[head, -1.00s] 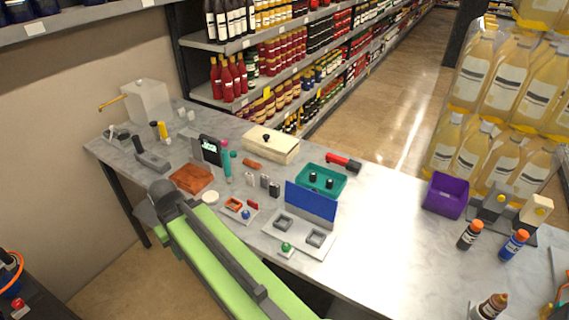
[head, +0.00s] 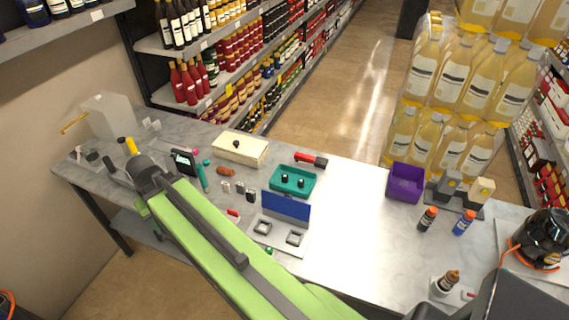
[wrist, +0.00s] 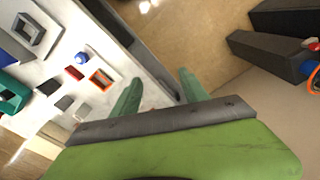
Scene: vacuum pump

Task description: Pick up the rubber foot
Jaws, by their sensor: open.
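I cannot single out the rubber foot with certainty. Two small dark pieces in the teal tray (head: 309,183) may be rubber feet, but they are too small to tell. The teal tray also shows in part at the left edge of the wrist view (wrist: 10,101). My gripper (wrist: 160,92) is open and empty in the wrist view, its two green fingers spread at the table's front edge, with floor beyond. It is apart from the tray. My arm hides part of the table's left side in the head view.
A blue panel (head: 286,206) stands behind a plate with square frames. A cream box (head: 240,150), red-handled tool (head: 311,159) and purple bin (head: 404,183) stand on the table. Bottles and a black pump (head: 543,238) are at right. Bare marble (head: 355,235) lies mid-table.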

